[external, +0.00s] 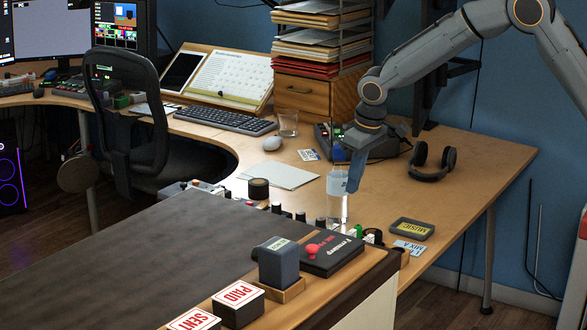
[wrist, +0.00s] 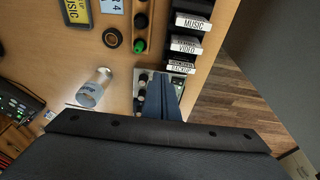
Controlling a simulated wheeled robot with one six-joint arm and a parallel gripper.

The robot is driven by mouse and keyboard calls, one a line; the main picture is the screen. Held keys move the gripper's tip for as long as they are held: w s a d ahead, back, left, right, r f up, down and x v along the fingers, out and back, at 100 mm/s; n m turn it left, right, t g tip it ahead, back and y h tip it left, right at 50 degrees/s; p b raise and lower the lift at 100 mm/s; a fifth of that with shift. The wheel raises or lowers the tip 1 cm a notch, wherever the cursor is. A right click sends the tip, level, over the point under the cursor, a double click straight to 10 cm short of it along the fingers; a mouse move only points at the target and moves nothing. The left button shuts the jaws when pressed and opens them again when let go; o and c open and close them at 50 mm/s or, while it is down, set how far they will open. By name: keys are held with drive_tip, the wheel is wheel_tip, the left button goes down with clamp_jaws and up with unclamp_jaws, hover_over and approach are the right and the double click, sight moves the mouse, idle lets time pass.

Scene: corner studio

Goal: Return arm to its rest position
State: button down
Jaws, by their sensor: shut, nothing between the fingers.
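My arm (external: 430,45) reaches in from the upper right of the external view, bent at the elbow, with its wrist pointing down over the wooden desk. My gripper (external: 353,186) hangs above the desk, its blue fingers together and empty. In the external view the fingers overlap the upper right edge of a clear bottle (external: 337,208). In the wrist view the closed fingers (wrist: 163,84) point to the mixer, and the bottle (wrist: 93,88) stands to their left, apart from them.
Headphones (external: 432,163) and a labelled box (external: 411,229) sit on the desk at right. A phone unit (external: 380,145) is behind the gripper. A paper rack (external: 320,45) stands at the back. Stamps (external: 238,302) and a black box (external: 331,251) are in front.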

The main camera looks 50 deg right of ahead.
drive_tip(key=s+d, duration=0.2)
drive_tip(key=s, duration=0.9)
drive_tip(key=s+d+f+g, duration=0.1)
drive_tip(key=s+d, duration=0.2)
drive_tip(key=s, duration=0.9)
drive_tip(key=s+d+f+g, duration=0.1)
drive_tip(key=s+d, duration=0.2)
drive_tip(key=s, duration=0.8)
drive_tip(key=shift+s+d+f, duration=0.15)
drive_tip(key=shift+s+f, duration=0.05)
drive_tip(key=shift+s, duration=0.05)
